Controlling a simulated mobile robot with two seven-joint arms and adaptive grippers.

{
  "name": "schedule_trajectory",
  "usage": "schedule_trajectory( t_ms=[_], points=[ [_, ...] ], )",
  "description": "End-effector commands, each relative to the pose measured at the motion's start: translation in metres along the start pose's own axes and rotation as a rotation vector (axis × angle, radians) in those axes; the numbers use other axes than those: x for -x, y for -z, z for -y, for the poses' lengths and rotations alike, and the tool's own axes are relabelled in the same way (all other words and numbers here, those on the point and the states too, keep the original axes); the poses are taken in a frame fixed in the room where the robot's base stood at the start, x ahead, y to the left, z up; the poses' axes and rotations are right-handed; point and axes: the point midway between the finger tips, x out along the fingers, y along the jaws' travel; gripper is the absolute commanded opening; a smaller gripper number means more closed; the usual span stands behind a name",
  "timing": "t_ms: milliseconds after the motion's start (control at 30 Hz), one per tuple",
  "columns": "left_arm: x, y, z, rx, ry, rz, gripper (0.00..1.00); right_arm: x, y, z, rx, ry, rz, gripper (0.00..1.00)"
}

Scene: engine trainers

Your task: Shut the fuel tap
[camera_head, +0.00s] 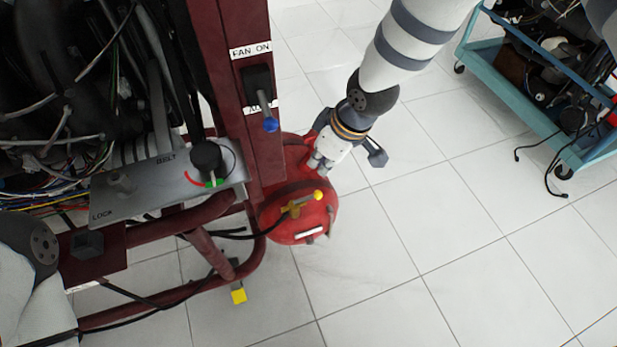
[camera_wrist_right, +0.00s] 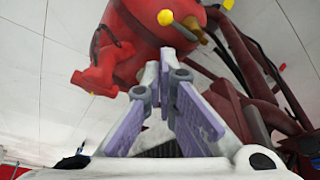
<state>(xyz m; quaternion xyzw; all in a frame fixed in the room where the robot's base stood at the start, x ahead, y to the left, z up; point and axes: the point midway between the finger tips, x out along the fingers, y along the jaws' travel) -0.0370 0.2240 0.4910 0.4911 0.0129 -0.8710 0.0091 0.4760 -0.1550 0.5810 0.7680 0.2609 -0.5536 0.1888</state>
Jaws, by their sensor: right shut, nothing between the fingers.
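The fuel tap (camera_head: 293,208) is a brass-coloured valve on the red fuel tank (camera_head: 325,218), with a yellow-tipped lever pointing right and slightly up. A black hose runs left from it. In the right wrist view, the yellow tip (camera_wrist_right: 165,17) shows against the red tank (camera_wrist_right: 130,45). My right gripper (camera_head: 318,163) is at the tank's upper side, just above the tap in the head view. Its fingers (camera_wrist_right: 168,65) are shut and empty, apart from the lever. Whether they touch the tank cannot be told.
A dark red frame post (camera_head: 232,100) carries a blue-tipped fan lever (camera_head: 268,112). A grey panel (camera_head: 140,190) with a black knob juts out at left. Frame tubes (camera_head: 180,298) run below. A teal cart (camera_head: 480,50) stands at upper right.

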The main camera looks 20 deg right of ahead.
Motion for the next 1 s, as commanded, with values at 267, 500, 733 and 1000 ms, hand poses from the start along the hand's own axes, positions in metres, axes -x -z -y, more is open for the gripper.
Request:
schedule_trajectory(
  t_ms=[267,500,733,1000],
  points=[
    [-0.01,0.001,0.0,0.0,0.0,0.014,0.48,-0.04,-0.003,0.001,-0.001,0.003,0.005,0.0],
    [-0.02,0.002,0.0,0.0,0.0,0.027,0.48,-0.085,-0.002,0.001,-0.001,0.002,0.002,0.0],
    [-0.023,0.003,0.0,0.0,0.001,0.031,0.48,-0.1,-0.001,0.0,0.0,0.001,0.0,0.0],
    [-0.022,0.003,0.0,0.0,0.001,0.03,0.48,-0.1,0.0,0.0,-0.001,0.001,0.0,0.0]
  ],
)
